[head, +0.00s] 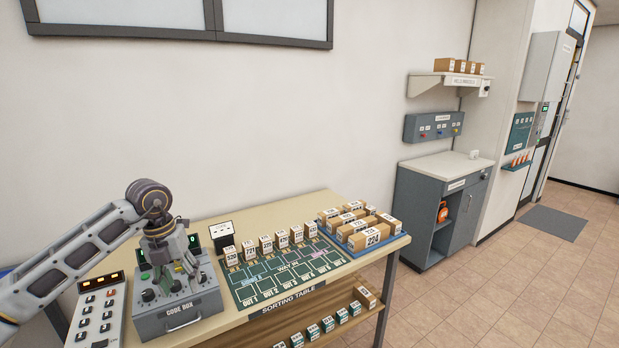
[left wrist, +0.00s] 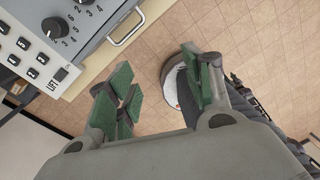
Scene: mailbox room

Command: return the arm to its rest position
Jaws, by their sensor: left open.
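My left arm comes in from the left in the head view and bends down at a joint above the code box. My left gripper (head: 172,272) points down in front of the grey code box (head: 180,316), hiding part of its top. In the left wrist view the two green-padded fingers (left wrist: 160,82) are spread apart with nothing between them. Tiled floor shows below them, and the code box's front edge with its handle (left wrist: 126,24) lies beyond. My right gripper is not in view.
A keypad panel (head: 97,318) stands left of the code box. The sorting table (head: 369,258) holds a green mat (head: 285,268), a row of numbered parcels and a blue tray (head: 396,240) of boxes. A grey cabinet (head: 413,215) stands at right. Floor (head: 520,270) is clear there.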

